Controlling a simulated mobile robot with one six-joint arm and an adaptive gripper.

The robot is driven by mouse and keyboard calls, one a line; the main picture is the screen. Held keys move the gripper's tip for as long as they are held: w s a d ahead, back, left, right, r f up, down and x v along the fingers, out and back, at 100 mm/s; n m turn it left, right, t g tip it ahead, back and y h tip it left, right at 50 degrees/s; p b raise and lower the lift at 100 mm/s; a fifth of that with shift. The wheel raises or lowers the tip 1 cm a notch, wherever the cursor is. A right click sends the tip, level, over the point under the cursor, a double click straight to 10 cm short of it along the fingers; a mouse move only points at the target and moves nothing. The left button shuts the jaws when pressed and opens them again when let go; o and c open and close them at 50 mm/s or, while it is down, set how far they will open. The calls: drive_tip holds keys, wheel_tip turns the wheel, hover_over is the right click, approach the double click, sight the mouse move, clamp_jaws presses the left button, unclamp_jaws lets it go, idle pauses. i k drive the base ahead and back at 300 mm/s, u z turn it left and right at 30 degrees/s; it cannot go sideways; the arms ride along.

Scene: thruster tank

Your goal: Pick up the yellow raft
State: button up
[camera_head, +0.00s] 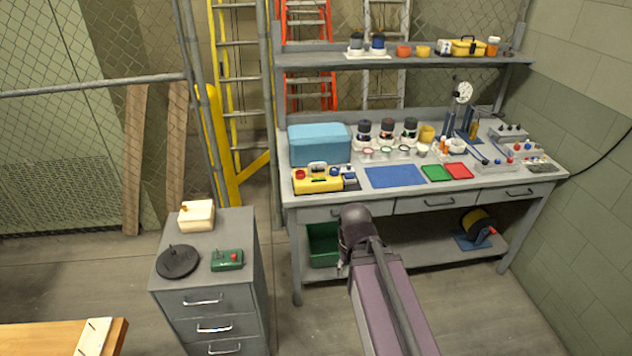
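A yellow block-like body (317,181) with a grey handle-like top and small red and dark parts sits on the left front of the workbench. It may be the yellow raft, but I cannot be sure at this size. A yellow case (467,46) with a dark handle stands on the upper shelf. My arm rises from the bottom of the view, with its dark joint in front of the bench's front edge. My gripper cannot be made out in this view.
The workbench (333,213) also holds a blue box (319,144), a blue mat (395,176), green and red trays, and several jars. A grey drawer cabinet (205,318) stands left, carrying small items. A wooden surface (50,338) is at lower left. Open floor lies between cabinet and bench.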

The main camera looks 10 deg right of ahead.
sight(318, 176)
drive_tip(key=z, duration=0.05)
drive_tip(key=i, duration=1)
drive_tip(key=u, duration=0.05)
